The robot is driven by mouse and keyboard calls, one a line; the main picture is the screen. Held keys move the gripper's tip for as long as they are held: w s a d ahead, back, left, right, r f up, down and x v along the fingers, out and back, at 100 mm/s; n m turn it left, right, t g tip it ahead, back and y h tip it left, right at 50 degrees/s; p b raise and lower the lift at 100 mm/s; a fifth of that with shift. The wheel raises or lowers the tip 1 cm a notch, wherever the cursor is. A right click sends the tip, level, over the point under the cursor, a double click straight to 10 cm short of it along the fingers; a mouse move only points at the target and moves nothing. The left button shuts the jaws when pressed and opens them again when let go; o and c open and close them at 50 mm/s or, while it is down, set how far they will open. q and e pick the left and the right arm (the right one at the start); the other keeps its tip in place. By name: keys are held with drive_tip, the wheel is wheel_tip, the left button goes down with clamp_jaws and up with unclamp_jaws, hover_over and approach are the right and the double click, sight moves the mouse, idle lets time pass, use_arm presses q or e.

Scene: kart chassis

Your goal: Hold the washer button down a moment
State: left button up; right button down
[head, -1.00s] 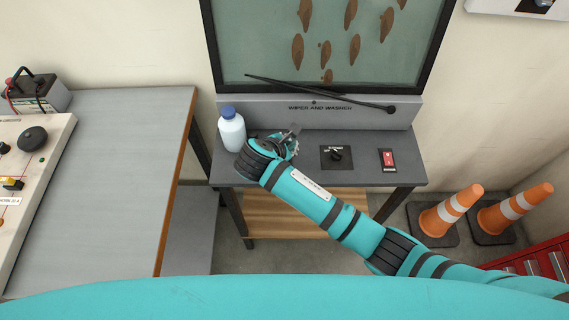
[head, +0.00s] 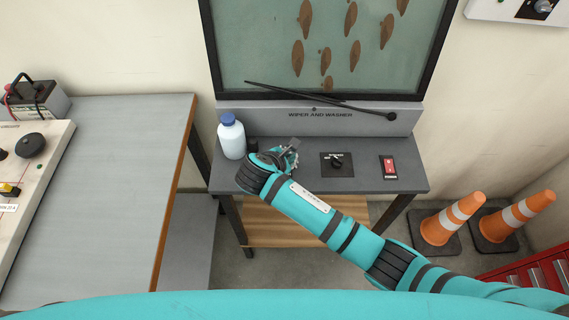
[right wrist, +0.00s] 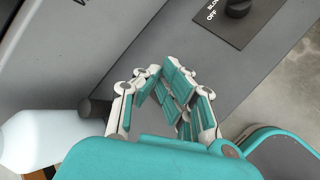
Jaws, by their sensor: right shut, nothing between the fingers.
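A short dark cylinder (head: 253,146), probably the washer button, stands on the grey bench just right of the white bottle. It also shows in the right wrist view (right wrist: 95,108), left of my fingers; its top is hard to make out. My right gripper (head: 291,150) is shut and empty above the bench, to the right of the cylinder. In the right wrist view its fingers (right wrist: 163,78) are drawn together, apparently apart from the cylinder. My left gripper is not in view.
The blue-capped bottle (head: 231,137) stands close to the cylinder. A rotary switch (head: 336,163) and a red rocker switch (head: 388,167) sit farther right. Behind are the wiper (head: 330,99) and glass panel. Orange cones (head: 452,218) stand on the floor at right.

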drive_tip(key=shift+f, duration=0.15)
idle(0.6)
drive_tip(key=shift+f, duration=0.25)
drive_tip(key=shift+f, duration=0.5)
idle(2.0)
drive_tip(key=shift+r+p, duration=0.9)
drive_tip(key=shift+p, duration=0.35)
wheel_tip(320, 180, up, 5)
drive_tip(key=p, duration=0.6)
drive_tip(key=shift+r, duration=0.1)
